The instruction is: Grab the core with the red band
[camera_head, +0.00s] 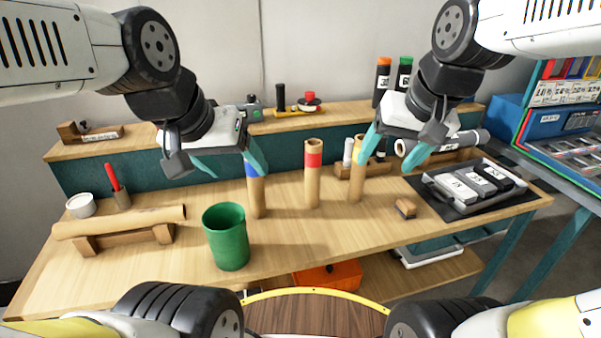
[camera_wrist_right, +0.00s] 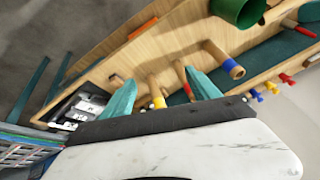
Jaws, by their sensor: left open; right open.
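The cardboard core with the red band (camera_head: 313,175) stands upright on the bench, in the middle of three cores. To its left stands the blue-banded core (camera_head: 257,197), to its right the yellow-banded core (camera_head: 356,185). My left gripper (camera_head: 231,168) is open and empty; one finger overlaps the top of the blue-banded core. My right gripper (camera_head: 393,152) is open and empty, with one finger overlapping the yellow-banded core. In the right wrist view, the yellow-banded core (camera_wrist_right: 154,90) appears between the fingertips, and a finger partly hides the middle core (camera_wrist_right: 181,72).
A green cup (camera_head: 227,238) stands front left of the cores. A cardboard roll on a wooden cradle (camera_head: 122,236) lies at left. A small wooden block (camera_head: 405,208) and a dark tray (camera_head: 455,200) are at right. Bench space in front of the red-banded core is clear.

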